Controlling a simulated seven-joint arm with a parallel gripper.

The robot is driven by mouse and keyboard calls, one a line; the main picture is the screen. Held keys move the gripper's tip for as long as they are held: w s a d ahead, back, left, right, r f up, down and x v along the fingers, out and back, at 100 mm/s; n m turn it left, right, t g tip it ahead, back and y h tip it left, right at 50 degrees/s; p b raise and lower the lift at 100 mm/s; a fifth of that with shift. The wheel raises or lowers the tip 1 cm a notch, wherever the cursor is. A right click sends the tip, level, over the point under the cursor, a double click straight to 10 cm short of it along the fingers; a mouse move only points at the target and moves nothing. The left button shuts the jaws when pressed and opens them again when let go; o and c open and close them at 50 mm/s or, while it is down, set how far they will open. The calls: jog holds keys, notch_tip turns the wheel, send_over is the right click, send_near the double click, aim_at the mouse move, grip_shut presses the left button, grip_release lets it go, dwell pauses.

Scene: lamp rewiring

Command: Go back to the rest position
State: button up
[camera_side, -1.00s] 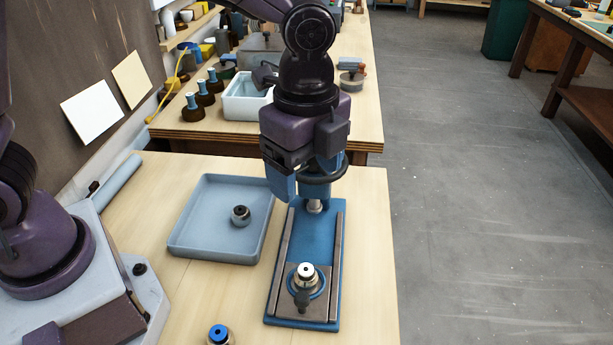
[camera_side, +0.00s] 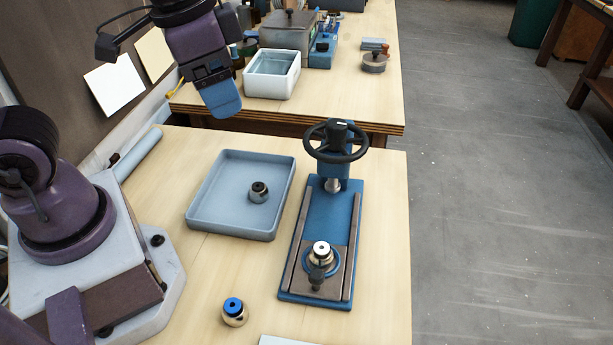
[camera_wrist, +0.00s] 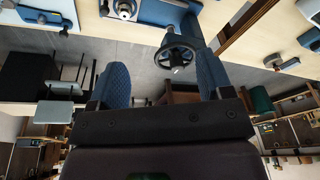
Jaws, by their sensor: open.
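My gripper (camera_side: 221,108) hangs in the air in the side view, up and left of the blue press, above the back of the grey-blue tray. Its blue fingers overlap in that view. In the wrist view my gripper (camera_wrist: 160,78) shows its two blue fingers wide apart with nothing held between them. The press (camera_side: 334,205) stands upright with a black handwheel (camera_side: 336,141) at its far end. A metal fitting with a white top (camera_side: 321,253) sits on the press's near end. The press's handwheel also shows beyond the fingers in the wrist view (camera_wrist: 178,52).
The tray (camera_side: 205,213) holds one dark-topped metal fitting (camera_side: 259,191). A blue-topped fitting (camera_side: 235,312) stands on the near table. A white bin (camera_side: 271,84) and a grey box (camera_side: 287,35) stand on the back bench. The space around my gripper looks clear.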

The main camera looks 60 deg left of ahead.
jog(key=s+a+r+n+t, duration=0.3)
jog(key=s+a, duration=0.1)
jog(key=shift+s+a+r, duration=0.15)
jog(key=shift+a+r, duration=0.05)
jog(key=shift+r, duration=0.2)
dwell(0.5)
